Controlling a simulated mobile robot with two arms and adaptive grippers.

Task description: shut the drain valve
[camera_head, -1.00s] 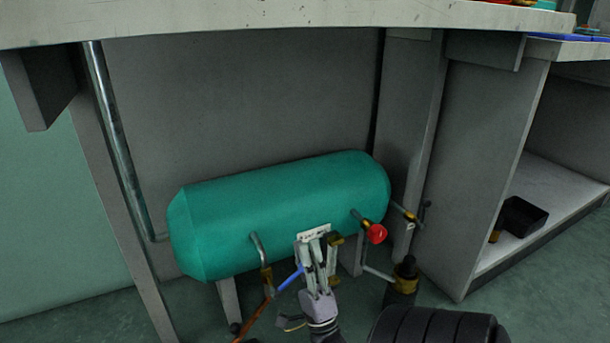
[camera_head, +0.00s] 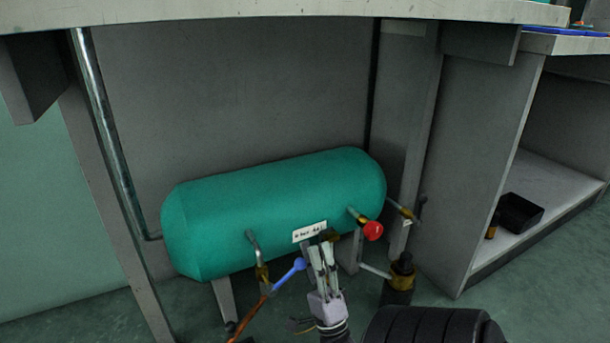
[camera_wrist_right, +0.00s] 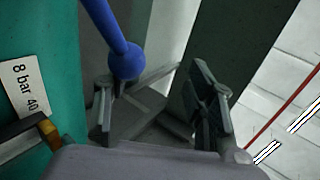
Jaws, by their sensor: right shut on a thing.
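The drain valve's blue lever (camera_head: 288,275) sits on a brass fitting (camera_head: 262,275) under the left part of the green tank (camera_head: 220,225). The lever slants up to the right and ends in a ball. My right gripper (camera_head: 321,248) is below the tank's white label, with its fingers just right of the ball. In the right wrist view the blue ball (camera_wrist_right: 125,62) shows by the left finger of the right gripper (camera_wrist_right: 158,105). That gripper is shut on the lever, though the contact is not clear. My left gripper is not in view.
A red knob (camera_head: 372,230) is on a pipe at the tank's right. A dark and brass fitting (camera_head: 400,275) stands near it. The bench top (camera_head: 250,15) overhangs the tank. A black box (camera_head: 520,212) lies on the shelf at right.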

